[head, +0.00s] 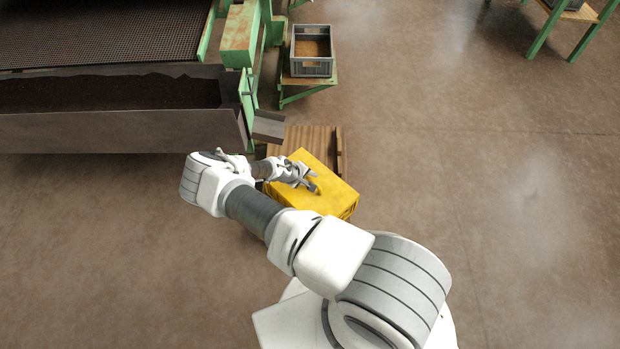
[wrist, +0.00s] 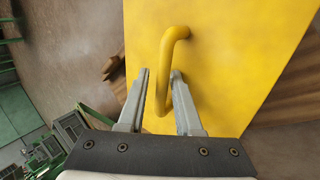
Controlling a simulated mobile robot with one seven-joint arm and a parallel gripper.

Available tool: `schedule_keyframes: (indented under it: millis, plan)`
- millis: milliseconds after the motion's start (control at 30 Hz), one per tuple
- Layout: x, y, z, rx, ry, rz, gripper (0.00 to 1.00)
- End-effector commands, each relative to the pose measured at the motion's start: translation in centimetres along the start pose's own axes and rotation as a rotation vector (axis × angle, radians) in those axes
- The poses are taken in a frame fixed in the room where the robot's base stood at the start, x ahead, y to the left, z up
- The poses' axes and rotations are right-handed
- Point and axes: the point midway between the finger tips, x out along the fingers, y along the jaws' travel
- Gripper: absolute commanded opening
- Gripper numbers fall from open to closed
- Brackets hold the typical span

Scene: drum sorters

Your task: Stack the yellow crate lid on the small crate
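The yellow lid (head: 328,178) is a flat panel on top of a yellow box shape with slotted sides; I cannot tell where lid and box divide. It fills much of the wrist view (wrist: 240,65), with a bent yellow bar handle (wrist: 168,62) standing from it. My gripper (wrist: 161,73) is open, its two fingers on either side of the handle, with a gap visible at the left finger. In the head view my gripper (head: 314,183) is over the lid. A small grey crate (head: 311,69) with brown contents stands on a green-legged stand at the back.
A green-framed sorter machine (head: 120,130) with a dark trough fills the left back. The crate's stand (head: 322,77) is beside it. Another green-legged table (head: 578,14) is at the far right. The floor at right is clear.

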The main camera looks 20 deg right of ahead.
Motion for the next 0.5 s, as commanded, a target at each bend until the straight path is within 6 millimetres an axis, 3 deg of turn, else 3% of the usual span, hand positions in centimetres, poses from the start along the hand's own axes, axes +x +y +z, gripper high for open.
schedule_keyframes:
  millis: [133,267,500]
  plan:
    - [-0.1,-0.7,0.1,-0.001,-0.004,-0.011,0.51]
    - [-1.4,-0.5,0.1,0.0,-0.003,-0.01,0.51]
    - [-6.8,-0.1,0.0,-0.002,-0.001,-0.006,0.51]
